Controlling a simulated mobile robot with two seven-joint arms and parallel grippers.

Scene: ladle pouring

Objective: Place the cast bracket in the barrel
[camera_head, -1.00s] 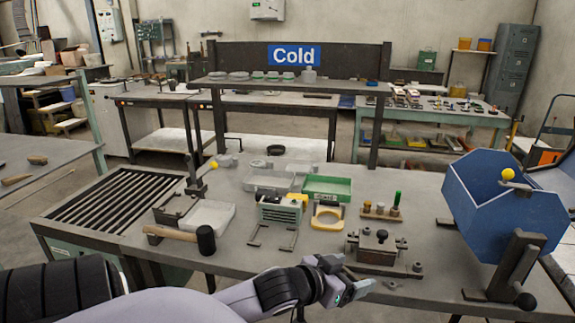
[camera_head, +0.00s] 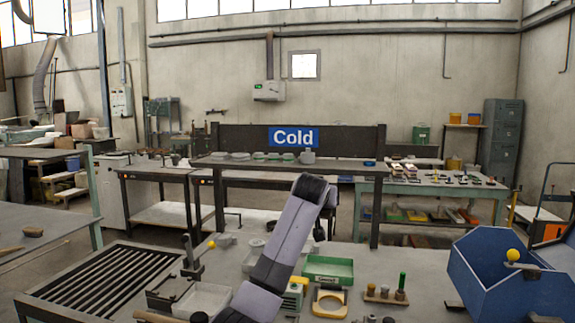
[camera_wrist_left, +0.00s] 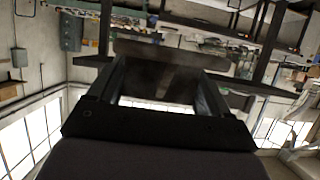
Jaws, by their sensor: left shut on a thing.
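The blue barrel (camera_head: 497,284) stands at the right of the bench in the head view, its top open. My left arm rises from the bottom middle of the head view, well to the left of the barrel. Its hand is mostly hidden behind the arm there. In the left wrist view my left gripper (camera_wrist_left: 158,88) is shut on a dark grey-brown piece (camera_wrist_left: 165,60), held between its two fingers. I take this to be the cast bracket, but its shape is unclear. My right gripper is not in view.
A green tray (camera_head: 328,270), a yellow frame (camera_head: 329,303) and a wooden stand with pegs (camera_head: 385,295) lie between arm and barrel. A yellow-knobbed lever (camera_head: 514,255) stands at the barrel.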

